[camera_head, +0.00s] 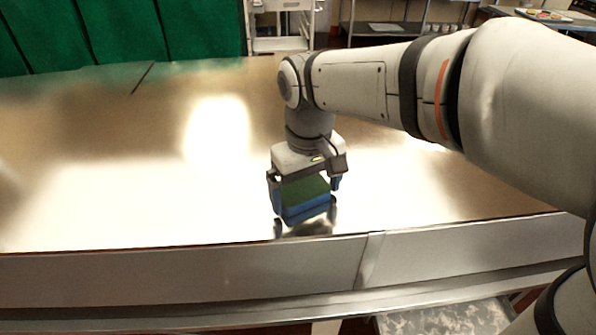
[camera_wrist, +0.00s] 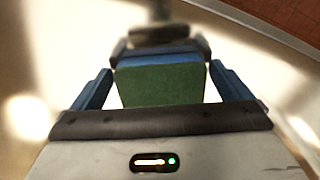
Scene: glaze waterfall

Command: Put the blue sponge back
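The sponge (camera_head: 307,210) is a block with a green face and a blue layer. In the head view it is low over the shiny metal counter (camera_head: 130,190), near the front edge, with its reflection just below. I cannot tell for sure whether it touches the counter. My gripper (camera_head: 306,198) points down with one blue fingertip on each side of the sponge. In the wrist view the green face of the sponge (camera_wrist: 160,85) fills the middle between the fingers, with a narrow light gap on each side. The fingers look open around it.
The counter is wide and bare to the left of my gripper. Its front edge (camera_head: 180,245) runs close below the sponge. A green curtain (camera_head: 120,35) hangs at the back left. A white cart (camera_head: 283,25) and metal shelves (camera_head: 385,25) stand behind the counter.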

